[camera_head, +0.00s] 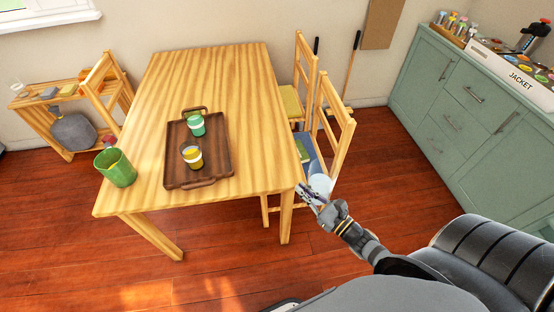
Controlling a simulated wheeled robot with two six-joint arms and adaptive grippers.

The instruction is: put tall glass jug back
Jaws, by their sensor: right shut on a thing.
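My right gripper (311,195) is beside the table's front right corner and is shut on a pale, see-through vessel that looks like the tall glass jug (321,184). The jug is small in view and partly hidden by the gripper, so its full shape and tilt are hard to tell. It shows in front of the near chair's blue seat. My left gripper is out of view.
A green cabinet (455,110) is at the right. Much of the tabletop is clear.

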